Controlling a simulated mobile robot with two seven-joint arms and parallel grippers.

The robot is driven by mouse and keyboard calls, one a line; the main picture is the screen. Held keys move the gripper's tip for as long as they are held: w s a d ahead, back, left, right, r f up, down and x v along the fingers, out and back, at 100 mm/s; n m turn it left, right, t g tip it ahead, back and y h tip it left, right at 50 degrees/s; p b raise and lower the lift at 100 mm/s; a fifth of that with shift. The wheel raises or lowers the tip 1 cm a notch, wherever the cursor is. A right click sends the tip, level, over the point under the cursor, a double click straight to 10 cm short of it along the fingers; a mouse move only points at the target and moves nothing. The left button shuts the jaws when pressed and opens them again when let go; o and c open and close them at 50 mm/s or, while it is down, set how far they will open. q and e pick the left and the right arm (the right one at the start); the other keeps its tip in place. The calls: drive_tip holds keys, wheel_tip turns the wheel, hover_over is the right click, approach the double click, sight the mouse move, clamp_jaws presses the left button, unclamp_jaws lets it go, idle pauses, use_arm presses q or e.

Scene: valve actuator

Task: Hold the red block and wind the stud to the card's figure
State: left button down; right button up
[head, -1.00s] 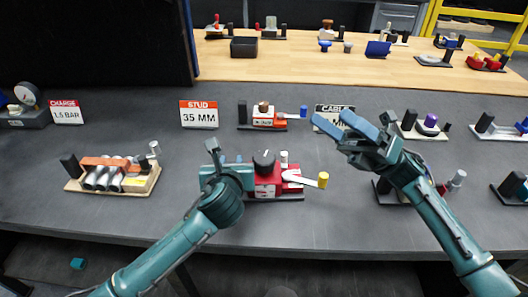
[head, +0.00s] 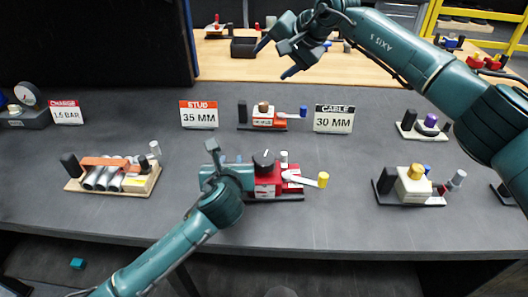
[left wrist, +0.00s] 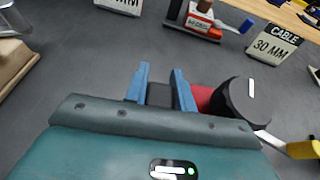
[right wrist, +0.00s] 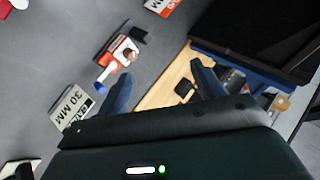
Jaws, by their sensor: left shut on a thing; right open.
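The red block (head: 267,186) stands on a dark base in the middle of the grey table. A black knob (head: 264,160) with a white mark sits on its top, and a white lever (head: 300,179) with a yellow end (head: 323,180) sticks out to the right. My left gripper (head: 213,170) is at the block's left. In the left wrist view its fingers (left wrist: 160,88) are shut on a dark upright post (left wrist: 158,94) beside the block. The STUD card (head: 198,114) reads 35 MM. My right gripper (head: 277,58) is open and empty, raised toward the table's far side.
A smaller red-and-white unit (head: 265,117) and a CABLE card (head: 333,119) reading 30 MM stand behind the block. A yellow-knobbed unit (head: 411,184) is to the right, a tray of cylinders (head: 112,176) to the left. Bare table lies in front of the block.

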drive_tip(key=s+a+f+m+g+h, duration=0.2)
drive_tip(key=s+a+m+g, duration=0.1)
drive_tip(key=s, duration=0.4)
drive_tip(key=m+g+h, duration=0.3)
drive_tip(key=m+h, duration=0.1)
drive_tip(key=h, duration=0.1)
approach(264, 157)
wheel_tip(264, 157, down, 9)
drive_tip(key=shift+r, duration=0.1)
drive_tip(key=c, duration=1)
